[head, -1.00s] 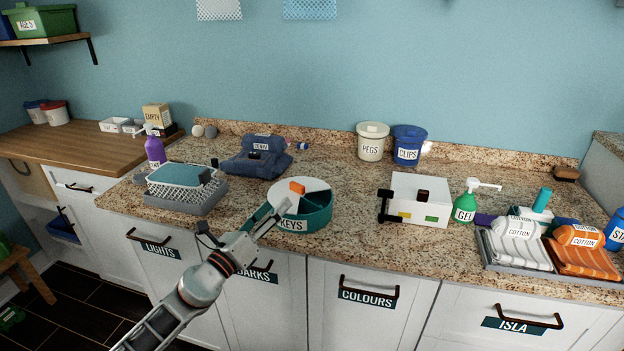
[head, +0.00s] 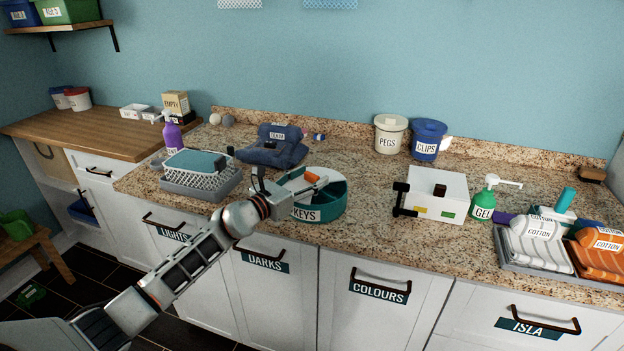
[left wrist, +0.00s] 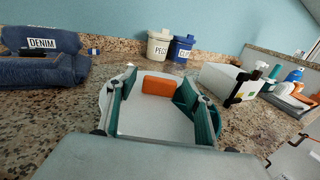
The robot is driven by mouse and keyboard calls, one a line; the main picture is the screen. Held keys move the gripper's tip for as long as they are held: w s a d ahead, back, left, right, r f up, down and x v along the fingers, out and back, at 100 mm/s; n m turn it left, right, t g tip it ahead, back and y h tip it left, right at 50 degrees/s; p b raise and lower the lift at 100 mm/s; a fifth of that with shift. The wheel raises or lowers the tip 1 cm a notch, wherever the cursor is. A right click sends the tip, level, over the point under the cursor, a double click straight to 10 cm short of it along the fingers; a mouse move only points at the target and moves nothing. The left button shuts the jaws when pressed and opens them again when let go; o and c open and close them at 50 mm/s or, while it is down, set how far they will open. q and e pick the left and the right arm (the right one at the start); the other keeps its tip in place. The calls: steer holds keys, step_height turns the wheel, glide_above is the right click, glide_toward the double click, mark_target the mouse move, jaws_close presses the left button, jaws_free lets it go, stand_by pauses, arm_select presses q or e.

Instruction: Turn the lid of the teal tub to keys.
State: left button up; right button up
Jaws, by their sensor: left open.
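The teal tub (head: 334,204) stands on the granite counter, its KEYS label facing front. Its pale lid (head: 296,183) covers the left and back; the open part of the lid shows teal compartments on the right. An orange grip (head: 312,177) stands up on the lid. My left gripper (head: 290,180) is open over the lid, coming from the front left. In the left wrist view, the orange grip (left wrist: 160,86) is between and just beyond the fingers, with a gap on both sides; contact is not visible. My right gripper is not in view.
Folded denim (head: 270,152) lies behind the tub. A basket (head: 198,172) is to its left and a white box (head: 436,192) to its right. PEGS (head: 389,138) and CLIPS (head: 427,142) buckets stand at the back. Bare counter lies between tub and white box.

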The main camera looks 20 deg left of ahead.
arm_select(q)
steer(key=shift+w+d, duration=0.2)
steer(key=shift+w, duration=0.3)
